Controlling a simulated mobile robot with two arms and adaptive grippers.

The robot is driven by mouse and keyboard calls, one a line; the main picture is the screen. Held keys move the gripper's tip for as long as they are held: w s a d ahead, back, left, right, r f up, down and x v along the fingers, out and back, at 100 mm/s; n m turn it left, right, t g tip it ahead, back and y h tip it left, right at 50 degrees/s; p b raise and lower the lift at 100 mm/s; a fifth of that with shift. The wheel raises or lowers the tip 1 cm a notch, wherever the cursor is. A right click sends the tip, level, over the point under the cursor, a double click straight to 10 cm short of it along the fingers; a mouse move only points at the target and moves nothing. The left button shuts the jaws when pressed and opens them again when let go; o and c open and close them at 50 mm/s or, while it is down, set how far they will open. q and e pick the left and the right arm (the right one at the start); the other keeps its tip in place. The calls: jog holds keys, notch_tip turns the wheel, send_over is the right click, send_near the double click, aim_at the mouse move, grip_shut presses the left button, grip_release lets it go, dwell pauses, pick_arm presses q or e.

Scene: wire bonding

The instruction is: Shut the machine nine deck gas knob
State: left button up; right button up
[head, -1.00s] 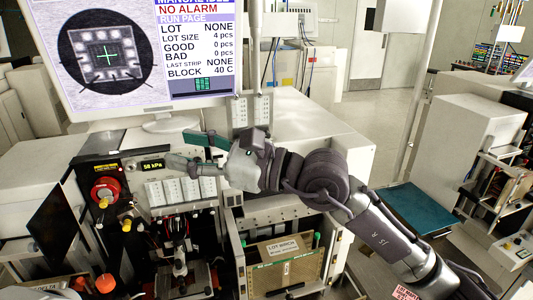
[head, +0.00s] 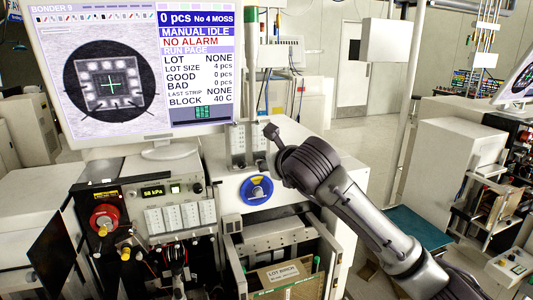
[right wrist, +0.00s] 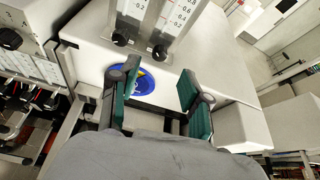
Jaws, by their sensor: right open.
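Machine nine's screen (head: 195,60) reads BONDER 9. Two clear flowmeter columns (head: 238,145) stand on its white deck. In the right wrist view, a left black knob (right wrist: 121,38) and a right black knob (right wrist: 160,52) sit at their feet; I cannot tell which is the gas knob or how far either is turned. My right gripper (right wrist: 158,78) is open and empty, its teal-padded fingers spread below the knobs and apart from them. In the head view the gripper is mostly hidden behind its own wrist. My left gripper is not in view.
A red knob (head: 104,217) and a 58 kPa gauge (head: 152,191) are on the left panel. An open-topped bay (head: 283,255) lies below.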

jog(key=p+x, duration=0.2)
jog(key=x, duration=0.4)
jog(key=shift+f, duration=0.1)
grip_shut()
